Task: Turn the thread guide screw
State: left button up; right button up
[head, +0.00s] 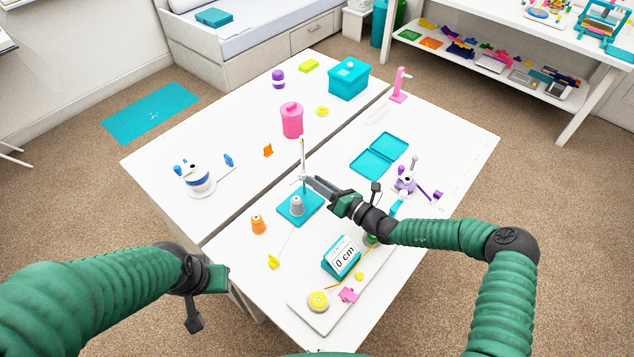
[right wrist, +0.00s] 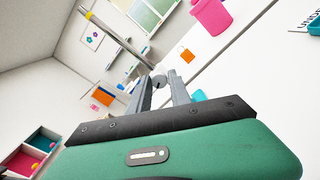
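The thread stand has a teal base (head: 312,211), a grey cone (head: 297,206) on it and a thin upright post (head: 303,152). It stands on the white table right of the seam. In the right wrist view the post (right wrist: 112,32) runs tilted, and a small grey screw knob (right wrist: 158,80) shows at its lower end. My right gripper (head: 309,180) reaches the post from the right. Its two fingers (right wrist: 160,84) lie on either side of the knob; whether they press on it is unclear. My left gripper (head: 218,279) hangs by the table's left edge, its fingers not clearly visible.
A display reading 0 cm (head: 342,257) stands in front, near a yellow spool (head: 318,301). A pink jar (head: 292,120), teal box (head: 349,79) and open teal case (head: 380,155) lie farther back.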

jog(key=o, duration=0.4)
jog(key=shift+d, duration=0.15)
jog(key=shift+c, duration=0.2)
jog(key=v, duration=1.6)
jog(key=shift+s+d+f+b, duration=0.1)
jog(key=shift+s+d+b, duration=0.2)
jog(key=shift+b, duration=0.05)
